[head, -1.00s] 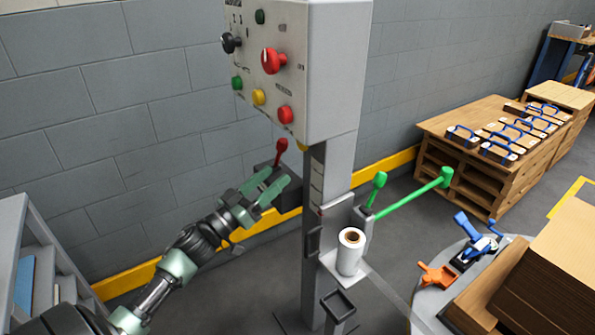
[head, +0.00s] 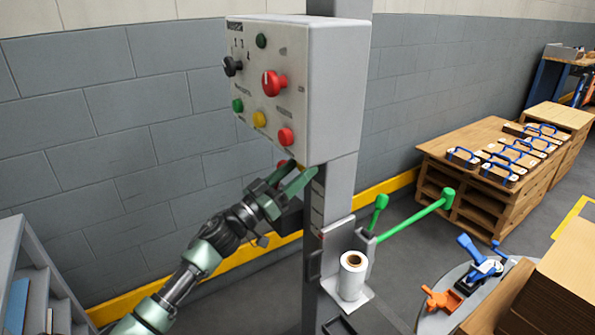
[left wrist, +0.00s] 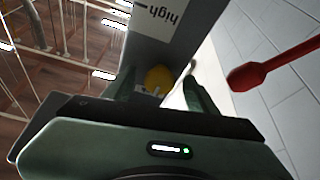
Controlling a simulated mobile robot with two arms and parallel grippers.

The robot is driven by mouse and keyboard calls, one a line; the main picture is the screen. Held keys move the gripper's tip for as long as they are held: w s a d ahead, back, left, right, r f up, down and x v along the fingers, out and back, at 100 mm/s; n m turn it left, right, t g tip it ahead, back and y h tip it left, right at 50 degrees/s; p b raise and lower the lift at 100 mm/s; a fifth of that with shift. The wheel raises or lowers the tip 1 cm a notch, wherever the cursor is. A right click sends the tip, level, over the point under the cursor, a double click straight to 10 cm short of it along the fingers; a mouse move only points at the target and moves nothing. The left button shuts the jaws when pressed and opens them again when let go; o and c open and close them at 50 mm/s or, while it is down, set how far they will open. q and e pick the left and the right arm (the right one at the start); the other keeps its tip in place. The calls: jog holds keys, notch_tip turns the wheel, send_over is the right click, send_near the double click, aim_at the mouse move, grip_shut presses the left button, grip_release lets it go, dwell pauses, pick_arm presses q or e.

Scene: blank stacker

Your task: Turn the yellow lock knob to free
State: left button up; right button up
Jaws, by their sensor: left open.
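The yellow lock knob (left wrist: 158,77) shows in the left wrist view, on the grey column below a label that reads "high". My left gripper (left wrist: 164,84) is open, with one finger to each side of the knob in that view. I cannot tell whether either finger touches it. In the head view my left gripper (head: 294,176) is at the column just below the control box, and I cannot make out the lock knob there. My right gripper is in neither view.
A red-handled lever (left wrist: 272,68) is to the right of the fingers in the left wrist view. The control box (head: 325,90) with its buttons hangs just above my gripper. A white roll (head: 352,275) and green handles (head: 415,215) are to the right of the column.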

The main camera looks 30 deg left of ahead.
pick_arm(q)
grip_shut()
